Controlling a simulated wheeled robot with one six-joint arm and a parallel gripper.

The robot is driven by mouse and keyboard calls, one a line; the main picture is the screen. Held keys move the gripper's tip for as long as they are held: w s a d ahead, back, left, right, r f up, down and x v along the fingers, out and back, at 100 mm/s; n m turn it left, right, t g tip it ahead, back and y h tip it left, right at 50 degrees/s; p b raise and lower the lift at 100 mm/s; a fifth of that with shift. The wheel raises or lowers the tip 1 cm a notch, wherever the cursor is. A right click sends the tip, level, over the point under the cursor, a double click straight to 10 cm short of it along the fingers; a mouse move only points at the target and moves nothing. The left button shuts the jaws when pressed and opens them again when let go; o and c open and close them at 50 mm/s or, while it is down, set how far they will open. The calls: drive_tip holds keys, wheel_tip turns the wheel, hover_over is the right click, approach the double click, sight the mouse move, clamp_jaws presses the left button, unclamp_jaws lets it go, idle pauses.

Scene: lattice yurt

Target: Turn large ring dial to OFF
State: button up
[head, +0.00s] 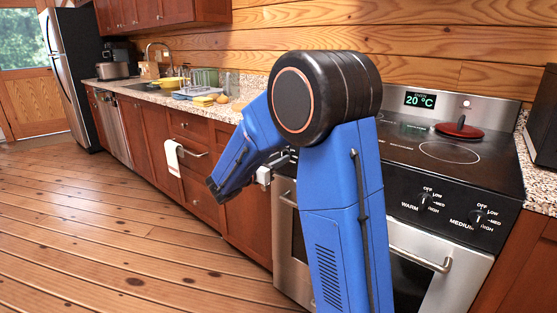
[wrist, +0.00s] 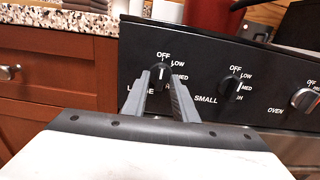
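In the wrist view, the large ring dial (wrist: 161,71) is a black knob on the stove's black front panel, with OFF above it and LOW and MED to its right. Its label is partly hidden behind my fingers. Its pale pointer mark looks close to upright, but its exact setting is hard to read. My gripper (wrist: 160,76) has its two grey fingers on either side of this dial, apart, with the knob between or just beyond the tips. I cannot see clear contact. In the head view my blue arm hides this dial and most of the gripper.
The small ring dial (wrist: 230,87) and the oven dial (wrist: 305,98) sit to the right on the panel. In the head view, two more dials, WARM (head: 424,201) and MEDIUM (head: 478,216), show right of my arm. A red lid (head: 459,129) lies on the cooktop. Open floor lies left.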

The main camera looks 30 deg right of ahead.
idle(0.3)
drive_tip(key=v, duration=1.7)
drive_tip(key=shift+a, duration=0.15)
drive_tip(key=shift+r, duration=0.1)
drive_tip(key=shift+s, duration=0.1)
drive_tip(key=s+d+f+m+g+y, duration=0.25)
drive_tip(key=s+d+m+y, duration=0.2)
drive_tip(key=s, duration=0.55)
drive_tip(key=s+d+f+m+g+y, duration=0.2)
drive_tip(key=s+d+m+g+y, duration=0.15)
drive_tip(key=s+m, duration=0.4)
drive_tip(key=s+a+f+m+t+y, duration=0.1)
drive_tip(key=s+a+m+y, duration=0.3)
drive_tip(key=s, duration=0.4)
drive_tip(key=s+a+f+m+t+y, duration=0.1)
drive_tip(key=s+a+m+t+y, duration=0.2)
drive_tip(key=s+a+m+y, duration=0.2)
drive_tip(key=s+m, duration=0.1)
drive_tip(key=s, duration=0.2)
drive_tip(key=shift+a+f+t, duration=0.2)
drive_tip(key=shift+f+t, duration=0.1)
drive_tip(key=shift+f, duration=0.05)
